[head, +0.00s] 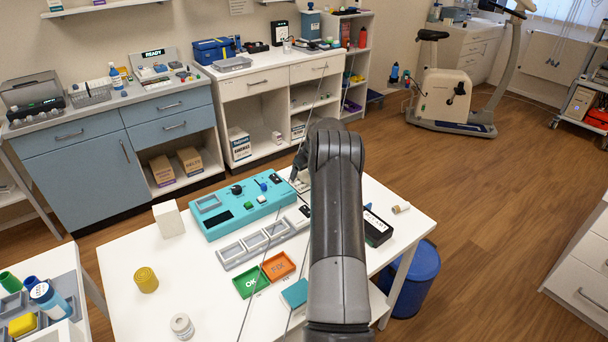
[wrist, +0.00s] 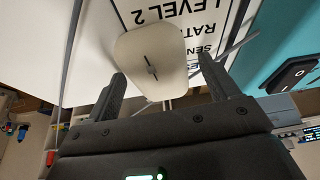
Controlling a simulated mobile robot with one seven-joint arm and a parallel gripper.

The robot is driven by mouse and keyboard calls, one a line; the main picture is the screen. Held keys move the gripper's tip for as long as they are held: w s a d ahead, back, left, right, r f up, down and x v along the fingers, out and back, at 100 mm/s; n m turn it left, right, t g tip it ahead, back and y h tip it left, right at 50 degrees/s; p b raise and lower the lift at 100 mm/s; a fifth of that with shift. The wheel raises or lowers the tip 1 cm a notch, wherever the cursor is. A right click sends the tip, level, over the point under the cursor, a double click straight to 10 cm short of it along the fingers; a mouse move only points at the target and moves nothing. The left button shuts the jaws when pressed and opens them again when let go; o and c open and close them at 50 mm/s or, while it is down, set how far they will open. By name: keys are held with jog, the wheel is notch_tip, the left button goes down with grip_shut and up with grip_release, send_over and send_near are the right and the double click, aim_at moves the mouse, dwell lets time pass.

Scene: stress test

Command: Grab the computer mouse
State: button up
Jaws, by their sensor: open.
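The computer mouse (wrist: 140,50) is off-white and rounded, with a dark slot and wheel in its middle. In the wrist view it lies between and just beyond the two fingertips of my gripper (wrist: 162,66), over a white printed card (wrist: 197,25). My gripper is open, with a black finger on each side of the mouse; I cannot tell whether either touches it. A thin stem or cable shows at the mouse's near end. In the head view my arm covers most of this spot, and I cannot make out the mouse.
A turquoise control panel (head: 222,221) lies on the white table (head: 203,298), left of my arm. A grey compartment tray (head: 228,262), green tray (head: 250,283) and orange tray (head: 278,266) are nearby. A black box (head: 378,232) is right of my arm. Thin cables cross the table.

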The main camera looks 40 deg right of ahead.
jog(key=shift+f, duration=0.1)
jog(key=shift+c, duration=0.2)
jog(key=c, duration=1.1)
jog(key=shift+o, duration=0.2)
